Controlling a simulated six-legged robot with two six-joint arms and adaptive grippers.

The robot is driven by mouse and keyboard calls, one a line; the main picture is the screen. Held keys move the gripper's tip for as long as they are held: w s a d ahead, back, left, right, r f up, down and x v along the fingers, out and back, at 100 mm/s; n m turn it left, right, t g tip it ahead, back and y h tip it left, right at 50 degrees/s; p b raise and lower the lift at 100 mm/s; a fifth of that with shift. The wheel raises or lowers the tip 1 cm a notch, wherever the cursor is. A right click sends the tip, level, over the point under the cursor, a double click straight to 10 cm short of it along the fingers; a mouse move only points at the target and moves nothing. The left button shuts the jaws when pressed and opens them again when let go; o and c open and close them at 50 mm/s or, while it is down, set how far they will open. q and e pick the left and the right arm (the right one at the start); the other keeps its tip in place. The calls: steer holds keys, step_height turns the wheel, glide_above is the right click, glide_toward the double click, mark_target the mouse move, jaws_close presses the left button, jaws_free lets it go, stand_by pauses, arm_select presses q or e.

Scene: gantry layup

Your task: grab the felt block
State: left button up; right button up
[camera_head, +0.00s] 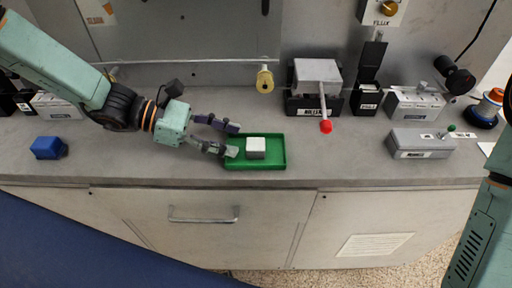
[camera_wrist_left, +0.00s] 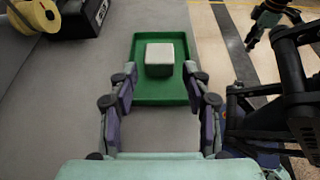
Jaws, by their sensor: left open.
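The felt block (camera_head: 255,147) is a pale grey-white block lying in a shallow green tray (camera_head: 281,160) on the bench. It also shows in the left wrist view (camera_wrist_left: 159,58), inside the green tray (camera_wrist_left: 160,98). My left gripper (camera_head: 236,140) is open, with its fingertips at the tray's left side, short of the block. In the left wrist view the fingers of my left gripper (camera_wrist_left: 165,80) stand apart on either side of the tray's near part, with the block beyond them. Nothing is between the fingers. My right gripper is not seen in the head view; only part of my right arm shows.
A blue block (camera_head: 48,147) sits at the left of the bench. A grey device with a red-knobbed lever (camera_head: 316,78) stands behind the tray. A grey box with a green knob (camera_head: 422,143) is to the right. The bench between them is clear.

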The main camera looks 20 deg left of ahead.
mark_target(249, 143)
arm_select(q)
steer(key=shift+w+d+f+b, duration=0.15)
steer(key=shift+d+f+b, duration=0.2)
steer(key=shift+f, duration=0.1)
steer(key=d, duration=0.1)
steer(key=d+b, duration=0.1)
steer(key=d, duration=0.1)
steer(key=shift+w+f, duration=0.15)
steer(key=shift+w+d, duration=0.15)
steer(key=shift+d, duration=0.1)
steer(key=shift+w+f, duration=0.15)
steer(key=shift+f, duration=0.05)
steer(key=shift+w+a, duration=0.1)
steer(key=shift+a, duration=0.05)
steer(key=shift+s+d+r, duration=0.1)
steer(key=shift+s+d, duration=0.1)
steer(key=shift+d, duration=0.05)
steer(key=shift+c, duration=1.4)
steer(key=shift+w+a, duration=0.1)
steer(key=shift+a, duration=0.05)
steer(key=c, duration=0.3)
